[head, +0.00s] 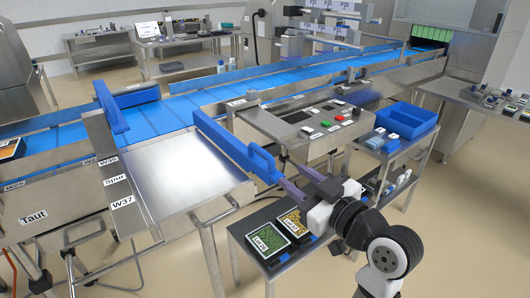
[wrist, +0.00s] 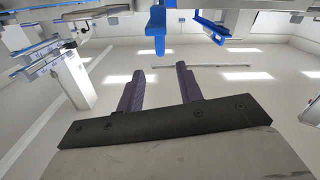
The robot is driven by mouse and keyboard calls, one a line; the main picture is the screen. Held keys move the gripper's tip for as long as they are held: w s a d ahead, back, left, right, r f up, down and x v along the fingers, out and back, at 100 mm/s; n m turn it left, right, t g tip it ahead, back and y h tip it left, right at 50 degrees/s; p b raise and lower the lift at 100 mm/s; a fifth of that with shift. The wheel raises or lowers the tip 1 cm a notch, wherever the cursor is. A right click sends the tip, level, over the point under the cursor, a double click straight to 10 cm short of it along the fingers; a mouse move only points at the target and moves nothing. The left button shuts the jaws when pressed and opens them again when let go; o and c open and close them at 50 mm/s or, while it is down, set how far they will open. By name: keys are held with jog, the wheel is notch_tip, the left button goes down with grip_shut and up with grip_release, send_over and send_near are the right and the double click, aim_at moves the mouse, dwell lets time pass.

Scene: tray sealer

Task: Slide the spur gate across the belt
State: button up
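The blue belt (head: 180,108) runs behind the gate.
Another blue bar (head: 110,106) stands at the plate's left. A steel control box (head: 318,125) with coloured buttons is right of the gate. A low table with labelled trays (head: 268,243) stands below my gripper. A blue bin (head: 405,120) is on the right. Floor at lower right is clear.

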aim_at(270, 158)
jog(key=p+x, duration=0.3)
jog(key=x, duration=0.9)
jog(key=shift+s, duration=0.1)
grip_shut()
